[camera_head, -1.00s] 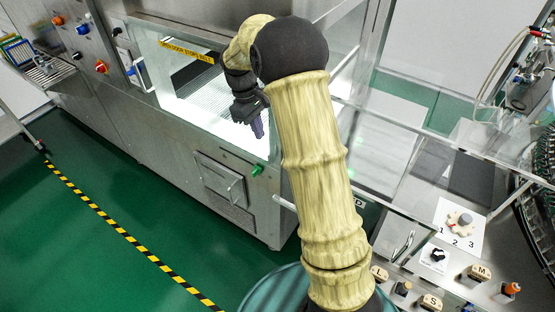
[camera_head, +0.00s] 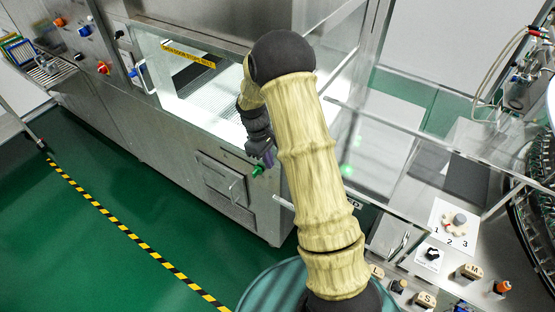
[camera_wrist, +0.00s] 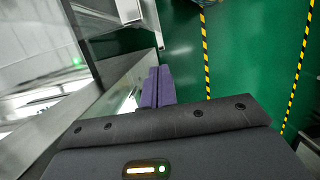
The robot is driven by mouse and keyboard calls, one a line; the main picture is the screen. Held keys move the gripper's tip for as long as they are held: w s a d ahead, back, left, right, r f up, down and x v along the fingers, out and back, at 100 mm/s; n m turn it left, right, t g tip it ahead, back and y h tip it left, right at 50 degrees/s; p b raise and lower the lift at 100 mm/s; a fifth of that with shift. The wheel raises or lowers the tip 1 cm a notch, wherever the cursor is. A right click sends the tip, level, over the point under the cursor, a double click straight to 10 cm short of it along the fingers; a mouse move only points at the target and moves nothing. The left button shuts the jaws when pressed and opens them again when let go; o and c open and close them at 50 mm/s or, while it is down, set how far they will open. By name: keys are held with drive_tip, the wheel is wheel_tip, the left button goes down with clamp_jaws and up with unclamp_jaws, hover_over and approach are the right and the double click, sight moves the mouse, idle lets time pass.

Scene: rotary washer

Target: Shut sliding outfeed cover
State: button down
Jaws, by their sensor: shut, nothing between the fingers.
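A clear panel with a yellow warning label (camera_head: 188,54) covers a brightly lit washer opening, and a white-and-blue handle (camera_head: 143,75) stands at its left end. I take this panel for the sliding outfeed cover; its right part is hidden behind my arm, so I cannot tell how far it is open. My gripper (camera_head: 266,157) is in front of the washer's front right, close to a green button (camera_head: 258,170). I cannot tell whether they touch. In the wrist view my purple fingers (camera_wrist: 158,87) are together and empty, beside the metal front edge.
A small hatch with a handle (camera_head: 225,180) is on the front below. A clear-walled frame (camera_head: 385,120) and a control panel with a numbered dial (camera_head: 454,226) stand at right. The green floor (camera_head: 110,190) with a striped line is free at left.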

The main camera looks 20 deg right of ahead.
drive_tip(key=s+d, duration=0.1)
drive_tip(key=s+d+p, duration=0.1)
drive_tip(key=shift+s+r, duration=0.2)
drive_tip(key=shift+s, duration=0.15)
drive_tip(key=shift+d, duration=0.1)
